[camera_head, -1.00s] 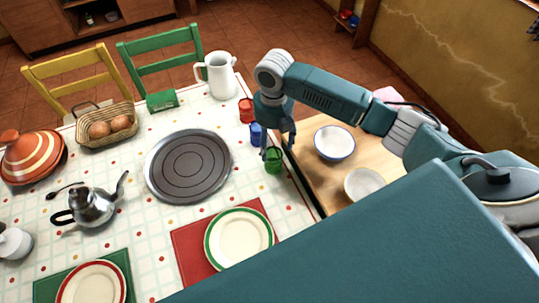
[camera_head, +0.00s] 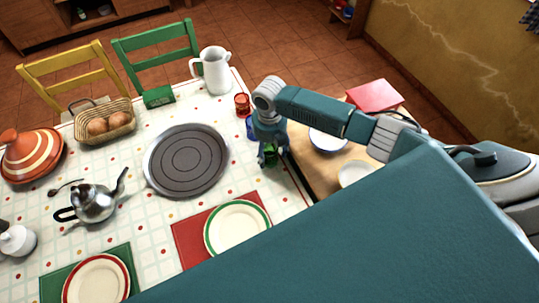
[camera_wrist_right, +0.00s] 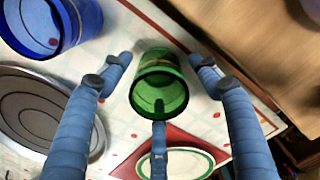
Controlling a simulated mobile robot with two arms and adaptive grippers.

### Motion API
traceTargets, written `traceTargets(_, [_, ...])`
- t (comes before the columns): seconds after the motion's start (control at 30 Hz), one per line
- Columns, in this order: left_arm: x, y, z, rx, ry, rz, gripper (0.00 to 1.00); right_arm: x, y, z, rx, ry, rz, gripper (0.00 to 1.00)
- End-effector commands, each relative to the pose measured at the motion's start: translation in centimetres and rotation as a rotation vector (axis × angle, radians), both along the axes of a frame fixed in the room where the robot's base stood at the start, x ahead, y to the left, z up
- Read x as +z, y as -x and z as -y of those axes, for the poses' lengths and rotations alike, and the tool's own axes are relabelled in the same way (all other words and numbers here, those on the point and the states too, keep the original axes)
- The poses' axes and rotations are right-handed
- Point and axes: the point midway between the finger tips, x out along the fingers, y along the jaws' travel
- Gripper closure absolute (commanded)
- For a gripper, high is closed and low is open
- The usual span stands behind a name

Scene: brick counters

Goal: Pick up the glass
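A green glass (camera_head: 271,157) stands near the right edge of the set table, mostly hidden by my right gripper (camera_head: 268,156) in the head view. In the right wrist view the green glass (camera_wrist_right: 158,72) sits between the spread blue fingers of my right gripper (camera_wrist_right: 160,62). Small gaps show at its sides, and the third finger overlaps its near side; I cannot tell whether that one touches. The gripper is open. A blue glass (camera_head: 250,129), partly hidden, and a red glass (camera_head: 242,104) stand behind it. My left gripper is out of view.
A white pitcher (camera_head: 215,72) stands farther back and a round dark tray (camera_head: 186,160) lies left of the glasses. A green-rimmed plate (camera_head: 237,228) lies in front. A wooden counter with bowls (camera_head: 327,141) adjoins on the right, with a red box (camera_head: 374,96) behind.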

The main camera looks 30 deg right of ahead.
Motion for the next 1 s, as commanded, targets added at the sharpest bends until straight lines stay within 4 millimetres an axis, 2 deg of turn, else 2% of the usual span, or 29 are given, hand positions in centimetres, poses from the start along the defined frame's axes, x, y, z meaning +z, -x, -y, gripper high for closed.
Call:
traceTargets(0.03, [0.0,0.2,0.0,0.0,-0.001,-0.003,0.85,0.0,0.0,0.0,0.0,0.0,0.0,0.52])
traceTargets(0.2, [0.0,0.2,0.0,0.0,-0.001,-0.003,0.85,0.0,0.0,0.0,-0.001,0.0,0.0,0.86])
traceTargets(0.23, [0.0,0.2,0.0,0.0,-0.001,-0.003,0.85,0.1,0.0,0.0,-0.001,0.0,0.0,0.87])
traceTargets(0.53, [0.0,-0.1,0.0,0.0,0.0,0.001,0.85,0.3,-0.1,0.0,-0.001,0.0,0.001,0.88])
traceTargets(0.67, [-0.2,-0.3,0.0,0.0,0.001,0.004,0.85,1.1,-0.2,-0.1,-0.001,-0.003,0.004,0.88])
traceTargets(0.87, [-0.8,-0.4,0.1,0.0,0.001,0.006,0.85,4.6,-0.3,0.0,0.0,-0.002,0.007,0.88])
traceTargets(1.0, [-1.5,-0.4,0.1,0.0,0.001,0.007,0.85,8.3,-0.3,0.0,0.001,-0.001,0.009,0.88])
